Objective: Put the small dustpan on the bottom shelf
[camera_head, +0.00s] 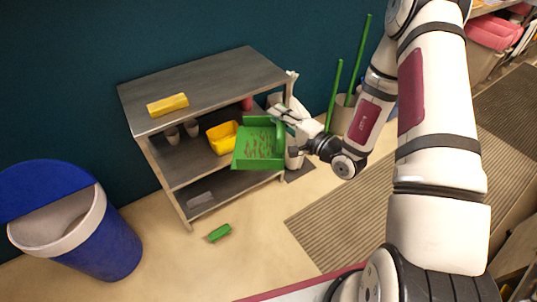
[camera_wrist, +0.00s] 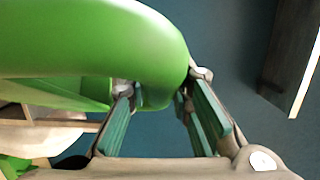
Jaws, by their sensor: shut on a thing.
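A green dustpan (camera_head: 243,153) with many small brown bits in it is held in front of the grey shelf unit's right part. My gripper (camera_head: 278,116) is shut on its handle. In the wrist view the thick green handle (camera_wrist: 120,45) passes between the two fingers of my gripper (camera_wrist: 160,105). The dustpan hides part of the shelves behind it. The bottom shelf (camera_head: 235,186) shows bare dark boards, with a small grey block (camera_head: 200,199) at its left front.
The middle shelf holds a yellow bin (camera_head: 222,137) and two cups (camera_head: 181,132). A yellow sponge-like block (camera_head: 167,105) lies on top. A green brush (camera_head: 219,233) lies on the floor in front. A blue trash bin (camera_head: 95,235) stands left, and a striped mat (camera_head: 335,225) lies right.

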